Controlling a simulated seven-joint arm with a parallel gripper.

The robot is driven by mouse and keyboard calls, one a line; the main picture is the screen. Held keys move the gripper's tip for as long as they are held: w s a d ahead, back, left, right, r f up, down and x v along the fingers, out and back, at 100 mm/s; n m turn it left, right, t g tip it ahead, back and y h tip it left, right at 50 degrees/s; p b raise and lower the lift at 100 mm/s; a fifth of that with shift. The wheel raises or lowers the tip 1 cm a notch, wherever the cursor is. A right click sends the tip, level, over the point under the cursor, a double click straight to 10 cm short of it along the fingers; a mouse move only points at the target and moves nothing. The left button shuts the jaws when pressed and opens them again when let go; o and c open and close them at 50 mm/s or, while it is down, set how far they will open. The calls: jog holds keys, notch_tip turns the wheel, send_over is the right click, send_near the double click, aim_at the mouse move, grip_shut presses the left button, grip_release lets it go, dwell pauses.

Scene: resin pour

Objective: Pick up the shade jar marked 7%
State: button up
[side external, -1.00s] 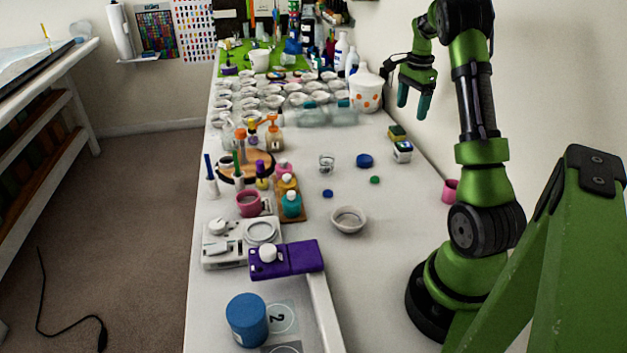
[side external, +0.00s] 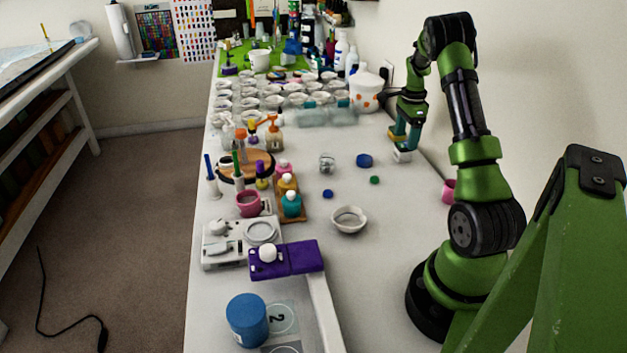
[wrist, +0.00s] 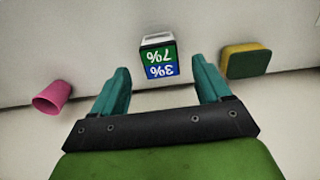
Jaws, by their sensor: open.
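A small white block (wrist: 157,41) carries a green label reading 7% (wrist: 160,54) and a blue label reading 3% (wrist: 160,71), both upside down in the wrist view. I cannot tell whether it is one jar or two side by side. My gripper (wrist: 160,64) is open and empty, with the block between and slightly beyond its teal fingertips in that view. In the side view, my gripper (side external: 403,138) hangs just above the block (side external: 402,157), partly covering it. Contact cannot be made out.
A yellow-and-green sponge-like block (wrist: 247,61) lies close to the right finger in the wrist view. A blue lid (side external: 364,160) and green lid (side external: 374,180) lie nearby. The wall is close on the right.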

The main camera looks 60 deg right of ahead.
aim_at(404, 144)
notch_tip(404, 144, down, 5)
jog(key=shift+w+f, duration=0.1)
jog(key=shift+c, duration=0.4)
jog(key=c, duration=1)
